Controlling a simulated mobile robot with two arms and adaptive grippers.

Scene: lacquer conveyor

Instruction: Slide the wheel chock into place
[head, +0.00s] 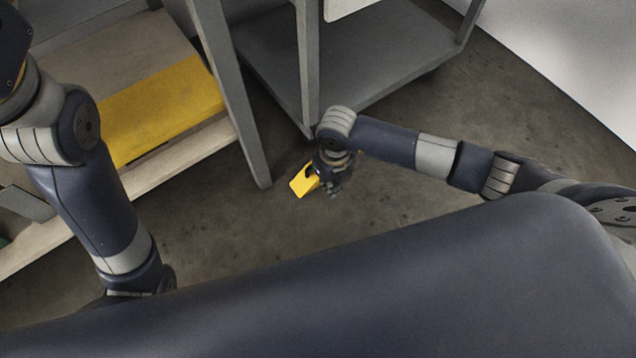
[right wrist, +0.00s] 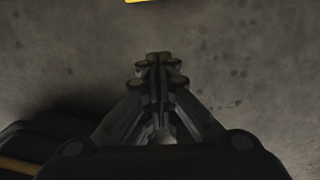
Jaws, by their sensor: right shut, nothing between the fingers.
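The yellow wheel chock (head: 303,182) lies on the floor near the middle of the head view. Part of it is hidden behind my right gripper. My right gripper (head: 334,192) is low over the floor, just to the right of the chock. In the right wrist view, its fingers (right wrist: 159,58) are shut together with nothing between them. Only a thin edge of the yellow chock (right wrist: 143,1) shows at the top of that view, ahead of the fingertips and apart from them. My left arm comes in at the left of the head view, but its gripper does not show.
A grey cart (head: 370,60) stands on the floor behind my right gripper, with a corner post close to it. At the left is a wooden shelf unit with a yellow panel (head: 165,105) and a grey leg (head: 258,165). The floor (head: 235,235) in front of the chock is clear.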

